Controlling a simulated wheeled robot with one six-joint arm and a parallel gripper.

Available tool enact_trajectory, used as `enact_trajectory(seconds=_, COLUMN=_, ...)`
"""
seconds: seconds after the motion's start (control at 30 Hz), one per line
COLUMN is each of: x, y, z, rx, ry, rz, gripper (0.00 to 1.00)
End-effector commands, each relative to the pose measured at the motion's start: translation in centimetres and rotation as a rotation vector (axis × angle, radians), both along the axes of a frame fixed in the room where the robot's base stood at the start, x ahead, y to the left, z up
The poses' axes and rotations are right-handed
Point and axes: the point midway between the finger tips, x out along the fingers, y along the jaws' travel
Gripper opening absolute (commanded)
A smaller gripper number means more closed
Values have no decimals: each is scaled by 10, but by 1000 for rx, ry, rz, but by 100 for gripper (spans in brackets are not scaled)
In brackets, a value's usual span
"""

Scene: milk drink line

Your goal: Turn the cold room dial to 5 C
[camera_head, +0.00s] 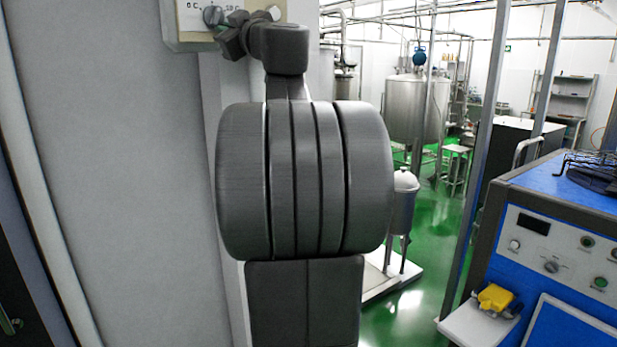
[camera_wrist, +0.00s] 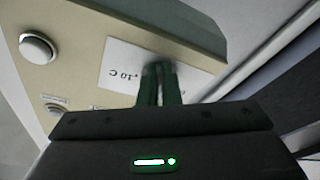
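The cold room dial (camera_head: 212,16) is a small grey round knob on a white label, with "0 C" to its left and "10 C" to its right in the head view. Its pointer setting is too small to read. My gripper (camera_head: 224,34) is right at the dial, overlapping its lower right edge. In the wrist view my gripper's two dark fingers (camera_wrist: 160,78) stand close together with a narrow gap, their tips over the white label (camera_wrist: 119,65). The "10 C" mark shows upside down beside them. The dial is mostly hidden there, so whether the fingers touch it is unclear.
A grey wall (camera_head: 120,150) lies left of my arm. A blue machine (camera_head: 545,240) with a yellow object (camera_head: 495,297) stands right; steel tanks (camera_head: 415,105) and green floor lie behind.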

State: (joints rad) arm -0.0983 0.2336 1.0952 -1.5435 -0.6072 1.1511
Motion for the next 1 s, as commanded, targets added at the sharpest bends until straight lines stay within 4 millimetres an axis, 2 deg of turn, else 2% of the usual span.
enact_trajectory(seconds=0.23, x=1, y=-3, z=6, rx=4, ry=-5, rz=-1, gripper=0)
enact_trajectory(seconds=0.57, x=2, y=-8, z=-1, rx=4, ry=-4, rz=0, gripper=0)
enact_trajectory(seconds=1.0, x=-37, y=-35, z=-2, rx=1, ry=-4, rz=-3, gripper=0)
